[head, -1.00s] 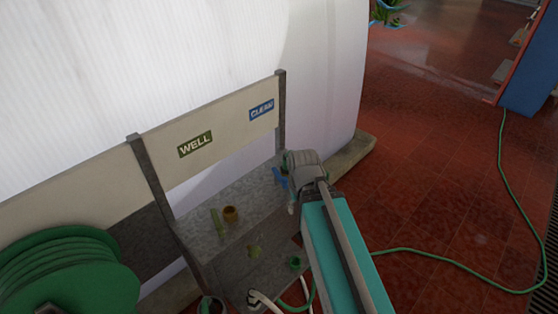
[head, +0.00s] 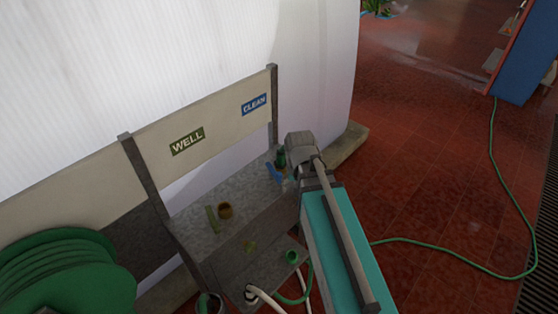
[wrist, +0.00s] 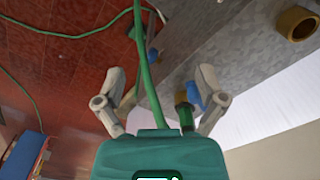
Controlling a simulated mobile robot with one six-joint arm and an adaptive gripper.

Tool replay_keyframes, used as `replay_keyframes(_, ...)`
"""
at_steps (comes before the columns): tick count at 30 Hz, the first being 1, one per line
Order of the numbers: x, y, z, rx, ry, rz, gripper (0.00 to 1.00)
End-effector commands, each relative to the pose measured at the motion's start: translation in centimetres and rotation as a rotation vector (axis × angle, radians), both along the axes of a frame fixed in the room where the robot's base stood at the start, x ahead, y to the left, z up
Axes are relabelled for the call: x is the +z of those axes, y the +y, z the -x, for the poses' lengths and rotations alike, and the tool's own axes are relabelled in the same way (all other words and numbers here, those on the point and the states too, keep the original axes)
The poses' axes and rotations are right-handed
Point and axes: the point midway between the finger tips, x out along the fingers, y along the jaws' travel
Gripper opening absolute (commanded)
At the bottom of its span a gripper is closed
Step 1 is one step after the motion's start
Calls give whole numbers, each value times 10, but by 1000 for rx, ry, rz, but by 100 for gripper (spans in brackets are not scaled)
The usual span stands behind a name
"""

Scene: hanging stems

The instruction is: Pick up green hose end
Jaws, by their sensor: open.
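A green hose (head: 291,292) rises to a cup-like green end (head: 291,257) low at the front of the grey bench. A dark green upright fitting (head: 281,158) stands beside a blue lever (head: 274,172) under the CLEAN label. In the wrist view, a green cylinder with a brass ring (wrist: 186,115) lies beside the right finger and blue lever. My gripper (wrist: 160,78) is open. A green hose (wrist: 148,80) passes through the view between its fingers; I cannot tell its depth or whether anything touches. In the head view, my wrist hides the fingertips.
A brass ring (head: 225,211) and green lever (head: 211,219) are on the bench (head: 195,230) under the WELL label. A white hose (head: 263,297) hangs at its front. A green hose reel (head: 65,275) is at left. Another green hose line (head: 450,256) crosses the open red tiles.

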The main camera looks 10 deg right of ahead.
Motion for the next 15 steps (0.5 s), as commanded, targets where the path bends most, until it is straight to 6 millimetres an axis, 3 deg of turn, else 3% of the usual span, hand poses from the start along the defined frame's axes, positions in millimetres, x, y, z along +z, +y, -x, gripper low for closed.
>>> replay_keyframes(1, 5, 0, -17, -57, 0, 0, 90)
replay_keyframes(15, 30, -1, -137, -766, -1, -1, 90)
